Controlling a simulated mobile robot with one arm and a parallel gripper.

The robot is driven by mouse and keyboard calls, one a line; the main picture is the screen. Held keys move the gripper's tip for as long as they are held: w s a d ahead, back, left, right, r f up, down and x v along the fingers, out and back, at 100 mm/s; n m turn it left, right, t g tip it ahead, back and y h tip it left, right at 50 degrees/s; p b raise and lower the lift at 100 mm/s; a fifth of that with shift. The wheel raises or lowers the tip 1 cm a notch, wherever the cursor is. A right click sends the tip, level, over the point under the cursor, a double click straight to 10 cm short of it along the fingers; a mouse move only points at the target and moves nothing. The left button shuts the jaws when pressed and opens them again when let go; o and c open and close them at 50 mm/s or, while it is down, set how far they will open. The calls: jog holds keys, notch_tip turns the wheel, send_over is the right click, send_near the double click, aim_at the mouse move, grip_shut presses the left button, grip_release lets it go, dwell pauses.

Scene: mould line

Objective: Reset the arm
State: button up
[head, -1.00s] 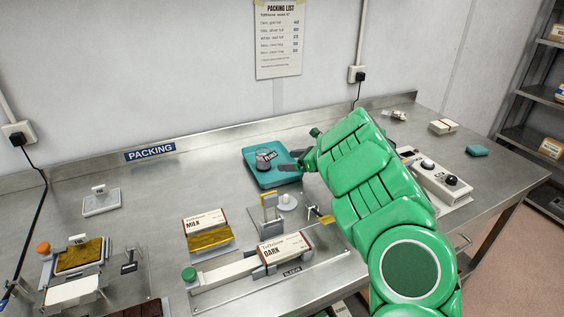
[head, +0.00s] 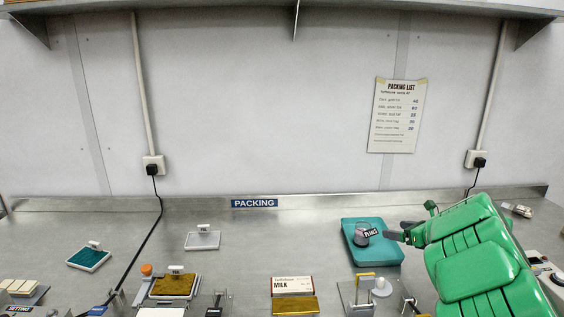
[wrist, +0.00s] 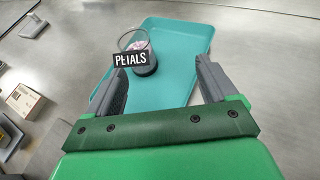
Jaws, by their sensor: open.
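My green arm reaches in from the right of the head view. My gripper (head: 391,236) is at the right edge of a glass labelled PETALS (head: 361,238), which stands on a teal tray (head: 378,252). In the wrist view, my gripper (wrist: 158,88) has its two grey fingers wide apart with nothing held between them. The petals glass (wrist: 139,66) stands just beyond the fingertips, toward the left finger, upright on the teal tray (wrist: 182,45).
A MILK box (head: 292,287), a gold-topped stand (head: 173,286) and a small scale-like plate (head: 203,240) stand on the steel bench. A teal-topped dish (head: 89,257) lies at left. A packing list (head: 397,115) hangs on the wall. Bare bench lies left of the tray.

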jog(key=w+d+r+m+t+h, duration=0.1)
jog(key=w+d+r+m+h, duration=0.1)
jog(key=r+m+h, duration=0.45)
jog(key=w+d+r+m+t+h, duration=0.15)
jog(key=r+m, duration=0.25)
jog(key=r, duration=0.5)
jog(key=s+a+r+m+g+h, duration=0.2)
jog(key=s+r+m+h, duration=0.45)
jog(key=m, duration=0.55)
jog(key=s+a+f+m+g+y, duration=0.3)
jog(key=s+a+f+m, duration=0.1)
jog(key=s+a, duration=0.65)
jog(key=s+a+f+m+g+y, duration=0.2)
jog(key=s+a+f+m+g, duration=0.25)
jog(key=s+a, duration=0.6)
jog(key=s+a+f+m+g+y, duration=0.25)
jog(key=s+a+f+m, duration=0.2)
jog(key=s+a, duration=0.6)
jog(key=s+d+m+g, duration=0.2)
jog(key=s+m+g, duration=0.2)
jog(key=s, duration=1.4)
jog(key=shift+d+f+m+y, duration=0.2)
jog(key=shift+f+m+y, duration=0.15)
jog(key=shift+m, duration=0.5)
